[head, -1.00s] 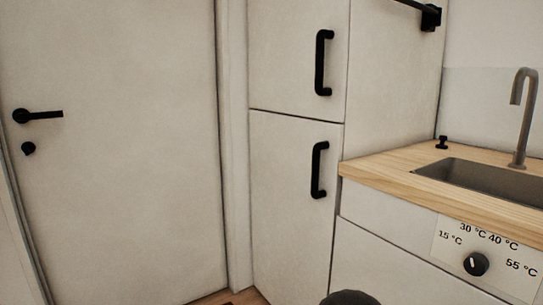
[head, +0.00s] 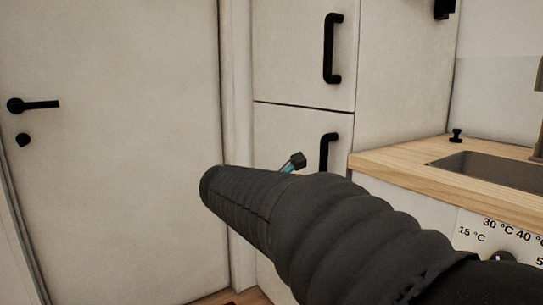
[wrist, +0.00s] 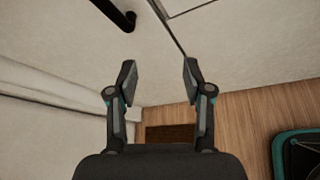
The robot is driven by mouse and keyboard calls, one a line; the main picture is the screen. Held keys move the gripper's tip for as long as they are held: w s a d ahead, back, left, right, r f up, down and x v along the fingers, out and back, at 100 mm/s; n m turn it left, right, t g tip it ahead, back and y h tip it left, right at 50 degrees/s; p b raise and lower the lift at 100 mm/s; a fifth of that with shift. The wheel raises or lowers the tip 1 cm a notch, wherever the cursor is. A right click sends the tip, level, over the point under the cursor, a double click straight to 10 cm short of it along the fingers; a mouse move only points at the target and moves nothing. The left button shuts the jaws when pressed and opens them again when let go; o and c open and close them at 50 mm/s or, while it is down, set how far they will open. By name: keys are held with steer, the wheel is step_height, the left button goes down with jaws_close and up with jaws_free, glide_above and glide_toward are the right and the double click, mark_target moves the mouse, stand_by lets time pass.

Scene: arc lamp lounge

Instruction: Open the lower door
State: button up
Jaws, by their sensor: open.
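The lower door (head: 275,135) is a pale panel of the tall cabinet, shut below the upper door. Its black vertical bar handle (head: 331,145) shows only at the top; my arm hides the rest. In the wrist view one end of a black handle (wrist: 118,14) shows at the upper left, against the pale door (wrist: 90,50). My gripper (wrist: 159,78) is open and empty, with its fingers apart, below and right of that handle end. In the head view only a fingertip of my gripper (head: 294,162) shows past my arm, left of the handle.
The upper door (head: 300,60) with its own black handle (head: 332,48) is shut above. A wooden worktop (head: 400,155) with a sink (head: 490,170) stands at the right. A room door (head: 110,120) with a black lever is at the left. Wooden floor (wrist: 240,120) shows below.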

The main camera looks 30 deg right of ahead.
mark_target(321, 152)
steer(key=w+d+r+n+h, duration=0.3)
steer(key=w+r+n+h, duration=0.25)
steer(key=w, duration=0.25)
steer(key=shift+t+y, duration=0.4)
steer(key=shift+y, duration=0.05)
steer(key=x, duration=0.9)
steer(key=r+b+x, duration=0.1)
steer(key=x, duration=0.3)
steer(key=shift+w+d, duration=0.1)
steer(key=shift+d, duration=0.15)
